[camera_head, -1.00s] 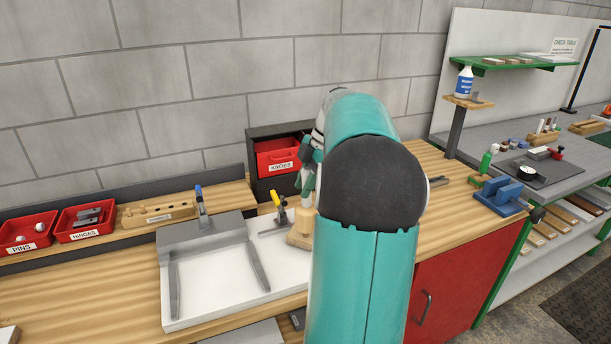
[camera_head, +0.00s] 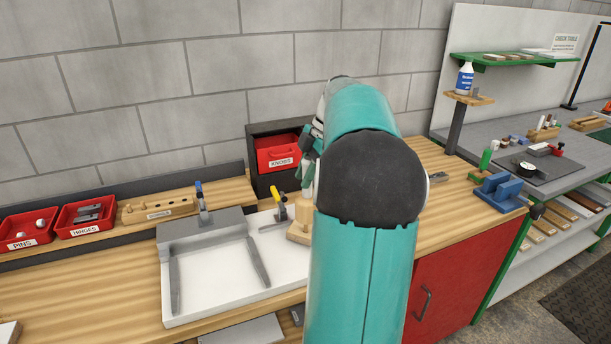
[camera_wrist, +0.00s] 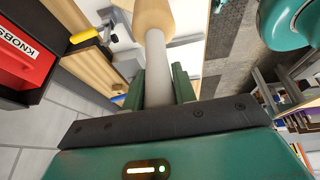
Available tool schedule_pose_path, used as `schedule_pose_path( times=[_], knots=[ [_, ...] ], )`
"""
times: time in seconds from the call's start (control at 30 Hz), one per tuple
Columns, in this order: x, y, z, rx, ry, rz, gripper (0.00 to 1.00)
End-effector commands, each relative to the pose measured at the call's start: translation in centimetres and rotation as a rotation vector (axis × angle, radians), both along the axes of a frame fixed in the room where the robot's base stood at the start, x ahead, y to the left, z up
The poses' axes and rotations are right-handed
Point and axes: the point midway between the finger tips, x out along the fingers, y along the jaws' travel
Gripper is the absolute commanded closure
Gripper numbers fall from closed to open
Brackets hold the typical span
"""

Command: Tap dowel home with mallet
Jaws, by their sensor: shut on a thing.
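My gripper (camera_wrist: 158,88) is shut on the grey handle of the mallet (camera_wrist: 153,15). The mallet's pale wooden head lies beyond the fingertips at the top of the wrist view. In the head view, part of the wooden mallet head (camera_head: 298,231) shows at the left edge of my teal arm, by the right side of the white fixture tray (camera_head: 205,304). My arm hides most of the gripper there. I cannot make out the dowel in either view, nor tell whether the mallet touches anything.
The tray has a yellow-handled clamp (camera_head: 279,203) and a blue-handled clamp (camera_head: 201,197). Behind stand the red KNOBS bin (camera_head: 277,153), a wooden block with holes (camera_head: 158,208), and the HINGES (camera_head: 86,216) and PINS (camera_head: 28,228) bins. A blue vise (camera_head: 498,191) is at right.

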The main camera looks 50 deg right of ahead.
Motion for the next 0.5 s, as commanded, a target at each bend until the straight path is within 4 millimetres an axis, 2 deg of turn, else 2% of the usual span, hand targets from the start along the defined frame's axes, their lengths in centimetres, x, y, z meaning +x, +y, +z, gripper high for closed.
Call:
schedule_pose_path(
  times=[0.1,0.3,0.5],
  knots=[
    [0.0,0.0,-0.3,-0.001,-0.001,0.001,1.0],
    [0.2,0.0,-2.2,0.0,0.0,0.0,1.0],
    [0.2,-0.1,-2.5,0.0,0.0,0.0,1.0]
  ],
)
